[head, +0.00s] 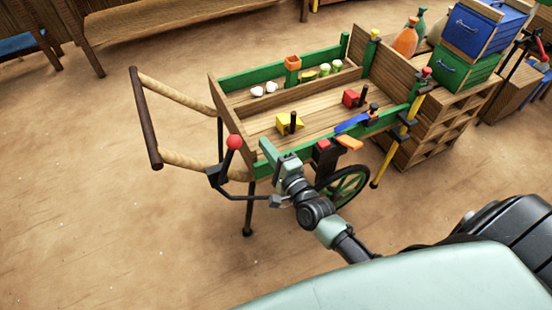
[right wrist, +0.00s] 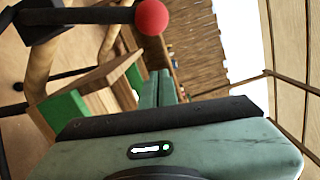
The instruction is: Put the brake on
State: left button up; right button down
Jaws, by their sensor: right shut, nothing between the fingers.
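A hand cart (head: 262,90) with wooden and green sides stands in the middle of the head view. A black lever with a red ball knob (head: 234,142), which looks like the brake lever, is mounted at the cart's near left corner and leans up to the right. The knob also shows at the top of the right wrist view (right wrist: 151,17). My right gripper (head: 266,148) is shut and empty, just right of the knob and apart from it, by the green near side. Its closed fingers show in the right wrist view (right wrist: 159,85). My left gripper is out of view.
A U-shaped cart handle (head: 152,120) juts out left of the lever. Yellow and red blocks (head: 290,123) lie in the cart. Blue and green crates (head: 482,28) stand right. Floor at left is clear.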

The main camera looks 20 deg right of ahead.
jog(key=a, duration=0.2)
jog(key=w+a+p, duration=0.1)
jog(key=a, duration=0.1)
jog(key=shift+r, duration=0.3)
jog(key=shift+r, duration=0.1)
